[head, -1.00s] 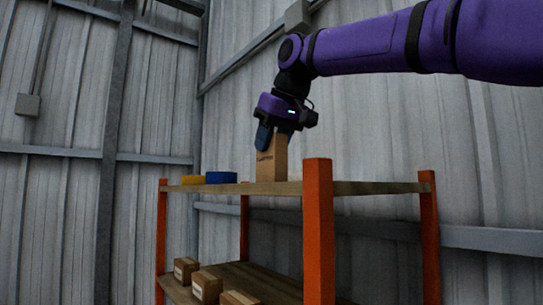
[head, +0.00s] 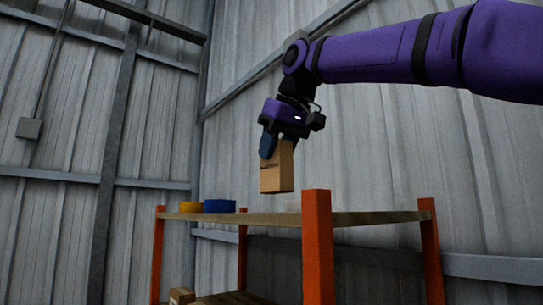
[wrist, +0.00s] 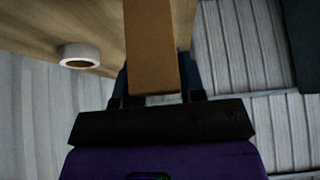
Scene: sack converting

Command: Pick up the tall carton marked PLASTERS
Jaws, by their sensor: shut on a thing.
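A tall brown carton (head: 277,172) hangs upright in my gripper (head: 276,150), clear above the top shelf in the head view. Dark print shows on its front, too small to read. My gripper is shut on the carton near its upper end. In the wrist view the carton (wrist: 152,50) stands out between the two fingers (wrist: 154,92), and its far end is cut off by the frame's top edge.
The top shelf (head: 375,217) on orange posts (head: 317,245) holds a yellow roll (head: 190,207) and a blue roll (head: 219,206) at its left. A white roll (wrist: 80,55) shows in the wrist view. A small carton (head: 181,296) sits on the lower shelf. Corrugated walls stand behind.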

